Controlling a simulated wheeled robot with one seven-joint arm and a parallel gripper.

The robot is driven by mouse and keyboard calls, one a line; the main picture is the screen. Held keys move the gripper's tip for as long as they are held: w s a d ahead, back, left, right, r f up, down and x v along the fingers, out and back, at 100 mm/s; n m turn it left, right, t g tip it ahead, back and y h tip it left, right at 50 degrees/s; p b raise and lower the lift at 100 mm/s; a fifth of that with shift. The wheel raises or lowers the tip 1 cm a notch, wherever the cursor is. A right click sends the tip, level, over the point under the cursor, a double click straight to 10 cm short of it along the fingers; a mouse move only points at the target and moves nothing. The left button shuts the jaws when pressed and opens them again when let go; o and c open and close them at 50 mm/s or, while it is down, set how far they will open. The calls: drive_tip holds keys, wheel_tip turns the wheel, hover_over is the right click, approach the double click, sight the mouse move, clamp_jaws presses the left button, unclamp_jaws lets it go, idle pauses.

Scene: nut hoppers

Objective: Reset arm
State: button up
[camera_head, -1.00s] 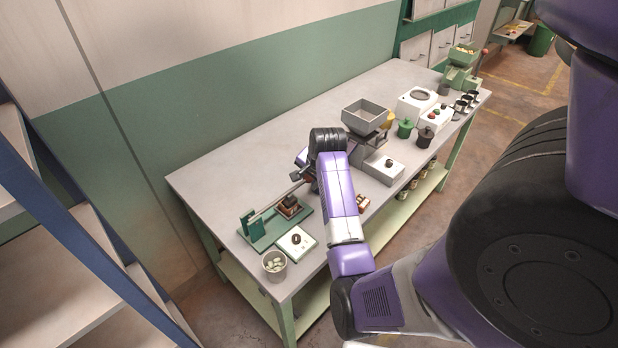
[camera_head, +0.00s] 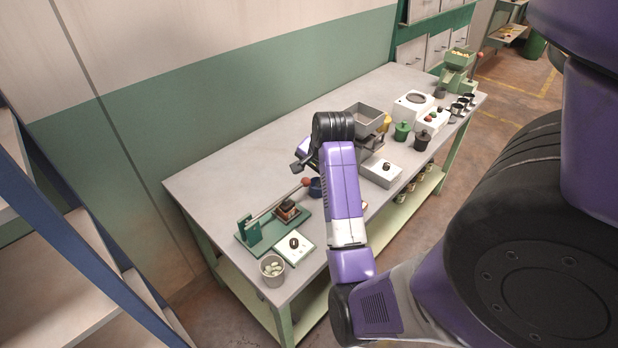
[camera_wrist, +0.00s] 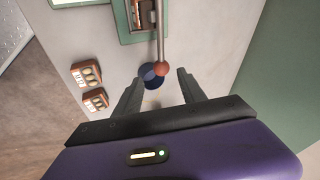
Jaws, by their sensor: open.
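My gripper (camera_wrist: 157,90) is open and empty in the wrist view, its two fingers apart above the table. Between and beyond the fingertips are a red ball knob (camera_wrist: 161,69) on a thin lever and a blue round thing (camera_wrist: 151,80). In the head view my gripper (camera_head: 299,168) is small and partly hidden by my purple arm, above the workbench (camera_head: 225,180). The lever's red knob (camera_head: 307,182) belongs to a green press (camera_head: 268,226) at the bench's near left. Whether any finger touches the knob cannot be told, but a gap shows.
A white dial box (camera_head: 293,246) and a cup of pale nuts (camera_head: 272,270) stand at the front left. A grey hopper (camera_head: 368,113) and a white box (camera_head: 382,172) stand right of my arm. The bench's back left is clear. A shelf rack (camera_head: 60,250) stands at left.

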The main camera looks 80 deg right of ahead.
drive_tip(key=shift+r, duration=0.1)
idle(0.6)
drive_tip(key=w+d+r+n+t+h, duration=0.3)
drive_tip(key=w+d+r+n+h, duration=0.15)
drive_tip(key=r+h, duration=0.2)
drive_tip(key=w+a+r+n+t, duration=0.15)
drive_tip(key=a+n+t, duration=0.3)
drive_tip(key=a, duration=0.55)
drive_tip(key=w+a+r+n+t, duration=0.1)
drive_tip(key=w+a+n+t, duration=0.15)
drive_tip(key=a+n, duration=0.55)
drive_tip(key=s+a+n+t+y, duration=0.2)
drive_tip(key=s+a+y, duration=0.1)
drive_tip(key=a, duration=0.8)
drive_tip(key=s+a+n+t+y, duration=0.2)
drive_tip(key=s+a+y, duration=0.15)
drive_tip(key=a, duration=0.65)
drive_tip(key=s+a+f+n+g+y, duration=0.1)
drive_tip(key=s+a+y, duration=0.3)
drive_tip(key=s+a, duration=0.6)
drive_tip(key=shift+s+a+f+n+g, duration=0.2)
drive_tip(key=shift+s+f+n+g, duration=0.1)
drive_tip(key=shift+s+f+g, duration=0.4)
